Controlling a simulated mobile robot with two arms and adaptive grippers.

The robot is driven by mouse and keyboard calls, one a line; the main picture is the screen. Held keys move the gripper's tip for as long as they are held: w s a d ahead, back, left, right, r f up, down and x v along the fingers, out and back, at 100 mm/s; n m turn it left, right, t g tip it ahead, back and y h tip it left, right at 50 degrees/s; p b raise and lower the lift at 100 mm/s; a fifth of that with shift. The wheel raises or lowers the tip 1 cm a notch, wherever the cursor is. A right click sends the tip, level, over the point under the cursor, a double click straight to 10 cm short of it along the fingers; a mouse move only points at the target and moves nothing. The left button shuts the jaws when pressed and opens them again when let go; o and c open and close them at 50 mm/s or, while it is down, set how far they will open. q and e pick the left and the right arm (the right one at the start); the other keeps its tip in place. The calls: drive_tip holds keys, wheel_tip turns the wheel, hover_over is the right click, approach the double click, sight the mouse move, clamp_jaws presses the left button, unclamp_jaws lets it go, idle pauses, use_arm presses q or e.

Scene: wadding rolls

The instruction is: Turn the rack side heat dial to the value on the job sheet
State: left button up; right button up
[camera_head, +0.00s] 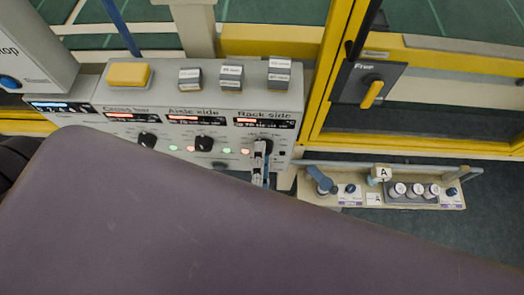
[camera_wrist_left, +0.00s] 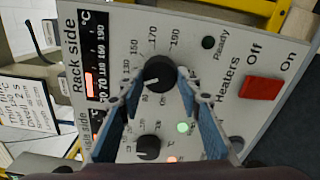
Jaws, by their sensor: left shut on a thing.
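The rack side heat dial (camera_wrist_left: 158,72) is a round black knob on the grey control panel (camera_wrist_left: 215,60), with a printed scale around it. My left gripper (camera_wrist_left: 160,82) has its blue-padded fingers on both sides of this knob and is shut on it. In the head view my left gripper (camera_head: 262,150) is at the panel's right end, below the "Rack side" label, and hides the knob. The dial's exact setting is too small to read surely. My right gripper is not in view.
The aisle side dial (camera_head: 204,144) and cross bar dial (camera_head: 147,140) sit left on the same panel. A red heater switch (camera_wrist_left: 262,90) is near the dial. A small shelf (camera_head: 330,200) stands at right.

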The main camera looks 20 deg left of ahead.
use_arm(q)
drive_tip(key=m+p, duration=0.1)
drive_tip(key=m, duration=0.1)
drive_tip(key=m+p, duration=0.2)
drive_tip(key=m, duration=0.1)
drive_tip(key=shift+w+r, duration=0.1)
drive_tip(key=shift+r, duration=0.1)
idle(0.3)
drive_tip(key=o, duration=1.2)
drive_tip(key=shift+w+f, duration=0.1)
drive_tip(key=shift+c, duration=0.2)
